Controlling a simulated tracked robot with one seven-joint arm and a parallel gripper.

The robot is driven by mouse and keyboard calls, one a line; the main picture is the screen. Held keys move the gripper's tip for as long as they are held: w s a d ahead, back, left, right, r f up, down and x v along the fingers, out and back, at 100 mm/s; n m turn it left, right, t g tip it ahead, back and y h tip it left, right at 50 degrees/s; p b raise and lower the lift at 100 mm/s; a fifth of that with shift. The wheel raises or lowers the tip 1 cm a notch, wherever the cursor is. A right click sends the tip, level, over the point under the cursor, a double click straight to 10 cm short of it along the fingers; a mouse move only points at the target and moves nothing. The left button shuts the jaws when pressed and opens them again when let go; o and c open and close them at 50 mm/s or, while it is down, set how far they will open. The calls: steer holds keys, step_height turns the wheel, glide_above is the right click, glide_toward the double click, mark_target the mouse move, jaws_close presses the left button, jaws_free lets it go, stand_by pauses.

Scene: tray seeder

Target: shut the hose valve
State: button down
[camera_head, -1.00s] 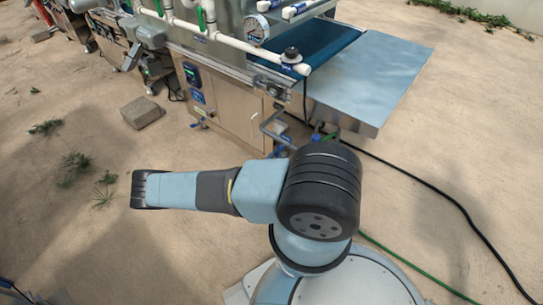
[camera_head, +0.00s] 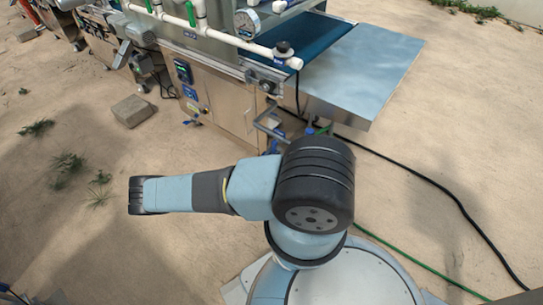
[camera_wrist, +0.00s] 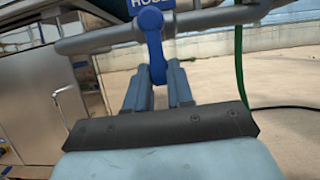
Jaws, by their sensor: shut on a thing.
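The hose valve's blue handle (camera_wrist: 152,38) shows at the top middle of the wrist view, below a blue label (camera_wrist: 163,3) that reads HOSE. The handle hangs downward, crosswise to the grey pipe (camera_wrist: 98,41). My gripper (camera_wrist: 160,70) comes up from below and is shut on the lower end of the handle, with one finger on each side. In the head view, my arm hides the gripper, and I cannot make out the handle clearly there.
A steel machine (camera_head: 225,95) with a blue belt (camera_head: 308,40) and a metal side table (camera_head: 365,70) stands ahead. A green hose (camera_wrist: 239,75) hangs right of the valve. A black cable (camera_head: 425,180) crosses the sandy ground. A stone block (camera_head: 134,110) lies at left.

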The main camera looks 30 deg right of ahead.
steer(key=shift+s+f, duration=0.15)
steer(key=c, duration=1)
jaws_free()
steer(key=v, duration=1.3)
steer(key=shift+s+a+f, duration=0.1)
steer(key=shift+a, duration=0.3)
